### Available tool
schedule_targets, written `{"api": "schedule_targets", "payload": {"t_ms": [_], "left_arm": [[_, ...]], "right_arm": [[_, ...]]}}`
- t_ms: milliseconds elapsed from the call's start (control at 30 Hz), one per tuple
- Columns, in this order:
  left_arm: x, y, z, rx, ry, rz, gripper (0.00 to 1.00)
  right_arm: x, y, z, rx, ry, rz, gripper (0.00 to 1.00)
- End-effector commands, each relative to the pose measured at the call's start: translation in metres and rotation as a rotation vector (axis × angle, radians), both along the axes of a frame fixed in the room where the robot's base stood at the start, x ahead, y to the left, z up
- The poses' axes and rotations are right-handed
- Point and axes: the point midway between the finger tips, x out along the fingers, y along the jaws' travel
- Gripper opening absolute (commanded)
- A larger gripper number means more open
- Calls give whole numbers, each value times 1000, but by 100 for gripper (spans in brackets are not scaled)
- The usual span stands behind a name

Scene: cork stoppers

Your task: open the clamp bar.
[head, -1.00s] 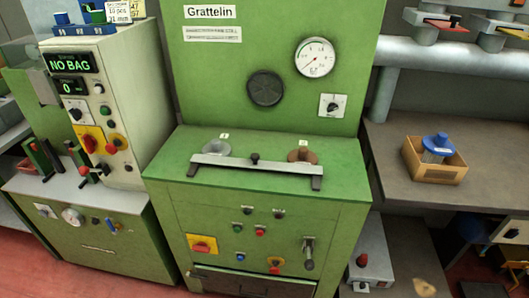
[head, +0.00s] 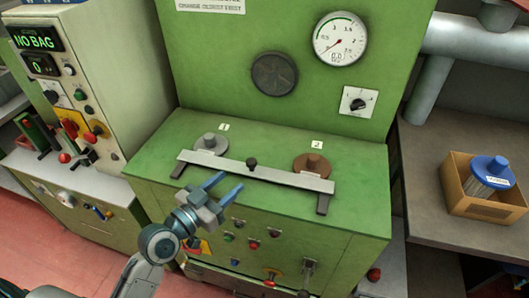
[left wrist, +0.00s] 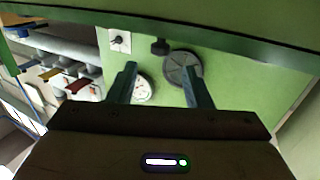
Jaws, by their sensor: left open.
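The clamp bar (head: 258,171) is a pale metal bar with a black knob (head: 252,163) at its middle and dark feet at both ends. It lies across the front of the green bench top, before a grey round piece (head: 210,144) marked 1 and a brown one (head: 312,164) marked 2. My left gripper (head: 226,186) is open and empty, in front of and below the bar, left of the knob. Its fingers (left wrist: 158,65) frame the left wrist view; a black knob-like shape shows between them there. My right gripper is not in view.
The green back panel carries a pressure gauge (head: 340,38), a dark round disc (head: 275,74) and a rotary switch (head: 357,101). Buttons and levers line the bench front. A box with a blue-lidded jar (head: 489,170) stands on the right-hand table.

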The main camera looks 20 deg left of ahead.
Motion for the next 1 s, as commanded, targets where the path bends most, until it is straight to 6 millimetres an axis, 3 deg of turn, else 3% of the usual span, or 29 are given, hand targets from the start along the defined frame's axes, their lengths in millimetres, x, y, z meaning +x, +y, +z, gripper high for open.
{"api": "schedule_targets", "payload": {"t_ms": [133,233,600,1000], "left_arm": [[13,-5,1,-4,-1,3,45],[28,-13,2,-6,-1,2,45],[86,-39,0,-1,2,1,45],[97,-44,-2,0,3,0,45]], "right_arm": [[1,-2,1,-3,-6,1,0],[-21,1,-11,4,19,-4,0],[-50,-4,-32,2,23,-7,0],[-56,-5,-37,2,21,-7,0]]}}
